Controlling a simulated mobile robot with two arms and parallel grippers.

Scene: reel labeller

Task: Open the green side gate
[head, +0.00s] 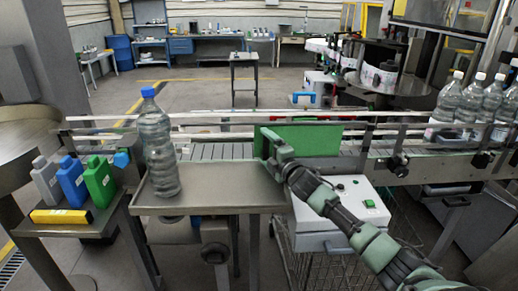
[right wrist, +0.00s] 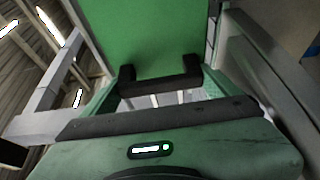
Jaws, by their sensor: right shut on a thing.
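The green side gate (head: 312,138) is a flat green panel at the near side of the conveyor, right of centre in the head view. In the right wrist view the green panel (right wrist: 145,35) fills the top middle, just past the fingers. My right gripper (head: 268,143) is at the gate's left end, shut on it. In the right wrist view its dark fingertips (right wrist: 160,79) are at the panel's lower edge; the exact contact is hard to see. My left gripper is not in view.
A blue-capped bottle (head: 157,145) stands on the metal tray table (head: 225,185) left of my arm. Several bottles (head: 467,100) stand on the conveyor (head: 215,151) at right.

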